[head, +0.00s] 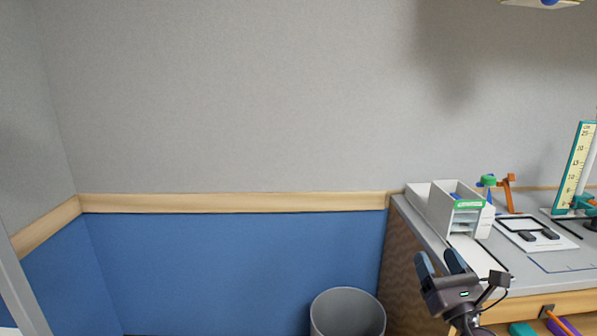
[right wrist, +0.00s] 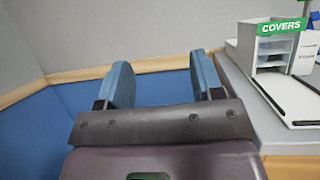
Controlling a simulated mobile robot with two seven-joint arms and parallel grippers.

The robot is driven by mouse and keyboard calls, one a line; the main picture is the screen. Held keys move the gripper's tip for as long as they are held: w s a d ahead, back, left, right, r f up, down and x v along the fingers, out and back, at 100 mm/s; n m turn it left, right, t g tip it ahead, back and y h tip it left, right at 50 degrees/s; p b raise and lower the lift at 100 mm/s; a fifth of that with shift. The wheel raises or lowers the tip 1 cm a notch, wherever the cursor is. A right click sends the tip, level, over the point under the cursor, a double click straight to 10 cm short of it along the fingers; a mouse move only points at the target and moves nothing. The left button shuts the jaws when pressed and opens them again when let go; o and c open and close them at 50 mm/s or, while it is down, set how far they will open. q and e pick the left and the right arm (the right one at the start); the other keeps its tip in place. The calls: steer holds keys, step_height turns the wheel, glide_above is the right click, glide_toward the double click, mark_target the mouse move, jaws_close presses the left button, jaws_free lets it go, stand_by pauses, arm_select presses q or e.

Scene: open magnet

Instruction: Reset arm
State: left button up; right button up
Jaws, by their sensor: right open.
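My right gripper (head: 440,264) is at the lower right of the head view, in front of the left end of a grey-topped workbench (head: 417,222). Its two blue fingers are apart with nothing between them. In the right wrist view the open fingers (right wrist: 164,86) point toward the wall, and the bench edge lies to their right. No object is held. My left gripper is not in view.
A white organizer labelled COVERS (right wrist: 283,27) stands on the bench. Two dark blocks lie on a white board (head: 535,233) near a tall ruler (head: 574,165). A grey bin (head: 347,312) stands on the floor left of the bench.

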steer(key=s+f+m+g+h+b, duration=0.1)
steer(key=s+f+m+g+b, duration=0.25)
steer(key=s+f+m, duration=0.65)
steer(key=s+f+m+g+h+b, duration=0.1)
steer(key=s+f+m+g+b, duration=0.45)
steer(key=f, duration=0.85)
steer(key=s+f+m+h+b, duration=0.25)
steer(key=s+f+m, duration=0.35)
steer(key=f+m, duration=0.55)
arm_select(q)
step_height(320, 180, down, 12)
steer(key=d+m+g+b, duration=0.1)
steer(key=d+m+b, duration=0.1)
steer(key=b, duration=0.2)
arm_select(e)
steer(key=s+a+f+m+g+y, duration=0.15)
steer(key=s+f+m+g, duration=0.25)
steer(key=s+f+m, duration=0.4)
arm_select(q)
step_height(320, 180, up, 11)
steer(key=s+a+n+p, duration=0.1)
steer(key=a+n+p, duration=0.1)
steer(key=p, duration=1.6)
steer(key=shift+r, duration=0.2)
arm_select(e)
step_height(320, 180, up, 13)
steer(key=s+d+m+t, duration=0.1)
steer(key=shift+s+d+h, duration=0.3)
steer(key=shift+s+d, duration=0.1)
steer(key=shift+r, duration=0.1)
